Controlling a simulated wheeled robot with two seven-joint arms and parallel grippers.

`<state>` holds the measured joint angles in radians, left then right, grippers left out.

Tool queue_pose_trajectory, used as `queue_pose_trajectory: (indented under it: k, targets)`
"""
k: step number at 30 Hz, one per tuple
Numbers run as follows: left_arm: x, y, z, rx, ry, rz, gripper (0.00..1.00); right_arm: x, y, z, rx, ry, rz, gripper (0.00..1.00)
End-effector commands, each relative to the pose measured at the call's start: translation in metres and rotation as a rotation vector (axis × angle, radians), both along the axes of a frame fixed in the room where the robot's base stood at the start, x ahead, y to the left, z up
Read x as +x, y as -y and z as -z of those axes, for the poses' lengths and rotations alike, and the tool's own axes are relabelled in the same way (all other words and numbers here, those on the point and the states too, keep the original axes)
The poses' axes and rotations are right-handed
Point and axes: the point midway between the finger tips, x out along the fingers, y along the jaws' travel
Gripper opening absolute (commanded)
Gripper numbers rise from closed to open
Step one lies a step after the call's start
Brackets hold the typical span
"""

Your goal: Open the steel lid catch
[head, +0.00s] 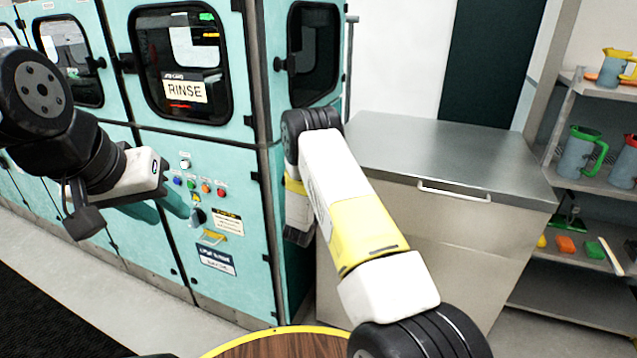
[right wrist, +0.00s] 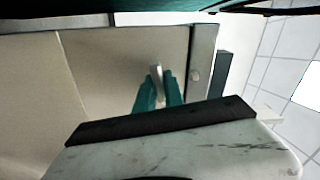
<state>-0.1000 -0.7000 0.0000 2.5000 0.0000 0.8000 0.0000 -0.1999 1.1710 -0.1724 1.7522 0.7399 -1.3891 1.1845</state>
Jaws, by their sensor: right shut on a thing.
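The steel chest has a flat grey lid (head: 440,150) that lies closed, with a bar handle (head: 455,190) on its front. In the right wrist view, a small grey metal catch (right wrist: 155,74) stands out from the chest's beige-grey panel (right wrist: 110,65). The two teal fingers of my right gripper (right wrist: 158,95) are shut on this catch, one on each side. In the head view my right arm hides the catch and the right fingertips. My left gripper (head: 165,208) is in front of the teal machine; its fingers look apart and empty.
The teal machine (head: 155,230) with a RINSE sign (head: 186,90) stands close left of the chest. A shelf rack (head: 590,185) with grey jugs (head: 577,155) stands at the right. A round wooden top (head: 285,345) is near the bottom edge. Grey floor shows at left.

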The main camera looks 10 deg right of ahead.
Motion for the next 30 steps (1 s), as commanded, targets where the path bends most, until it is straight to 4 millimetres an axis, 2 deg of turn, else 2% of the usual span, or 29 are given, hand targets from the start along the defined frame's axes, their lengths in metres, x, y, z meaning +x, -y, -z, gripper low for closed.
queue_pose_trajectory:
  k: [10,26,27,30]
  targets:
    - [0.0000,0.0000,0.0000,0.000,0.000,0.000,0.36,-0.0001,-0.0005,0.0011,0.119,0.079,-0.001,0.00]
    - [0.0000,0.0000,0.0000,0.000,0.000,0.000,0.36,-0.0003,-0.0005,0.0016,0.140,0.092,-0.001,0.00]
    - [0.0000,0.0000,0.0000,0.000,0.000,0.000,0.36,-0.0004,-0.0005,0.0016,0.140,0.092,-0.001,0.15]
    - [0.0000,0.0000,0.0000,0.000,0.000,0.000,0.36,-0.0003,-0.0005,0.0015,0.140,0.092,-0.001,0.34]
